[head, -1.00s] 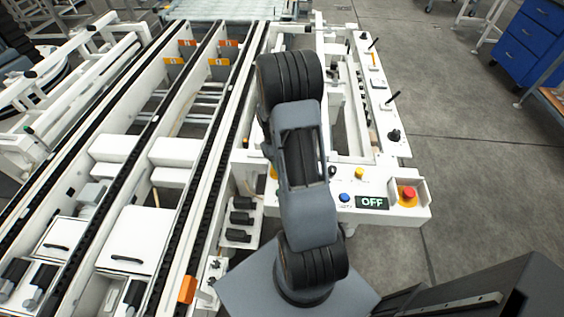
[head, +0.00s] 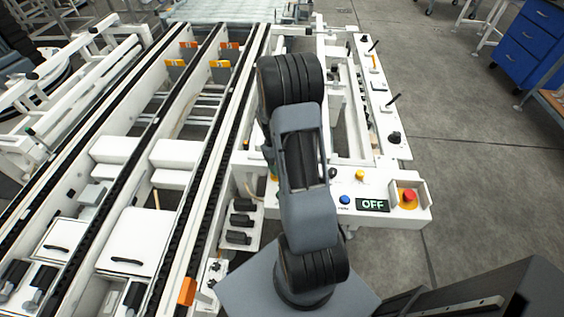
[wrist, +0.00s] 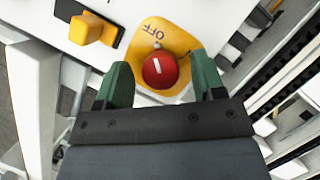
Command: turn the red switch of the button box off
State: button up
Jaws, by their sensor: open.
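In the wrist view, the red switch (wrist: 160,71) is a round knob with a white line mark, set on a yellow plate (wrist: 151,30). The word OFF is printed upside down on the plate, above the knob in the picture. My gripper (wrist: 161,63) is open, with one green finger on each side of the knob. I cannot tell whether the fingers touch it. In the head view, my arm hides the switch and the gripper. The white button box (head: 322,210) shows there beside my arm.
A small display (head: 373,205) on the box reads OFF. A blue button (head: 344,200), a yellow button (head: 360,175) and a red emergency button (head: 408,195) are on the box. A yellow block-like part (wrist: 92,30) stands left of the plate. Conveyor rails (head: 205,165) run on the left.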

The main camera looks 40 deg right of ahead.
jog(key=v, duration=1.3)
jog(key=shift+r, duration=0.4)
jog(key=shift+w, duration=0.1)
jog(key=s+a+r+t, duration=0.4)
jog(key=s+a, duration=0.2)
jog(key=a, duration=0.3)
jog(key=s+a+r+t, duration=0.4)
jog(key=s+a+r, duration=0.1)
jog(key=a, duration=0.4)
jog(key=shift+s+n+p, duration=0.3)
jog(key=shift+s+p, duration=0.15)
jog(key=shift+s, duration=0.25)
jog(key=shift+a+r, duration=0.2)
jog(key=shift+a, duration=0.05)
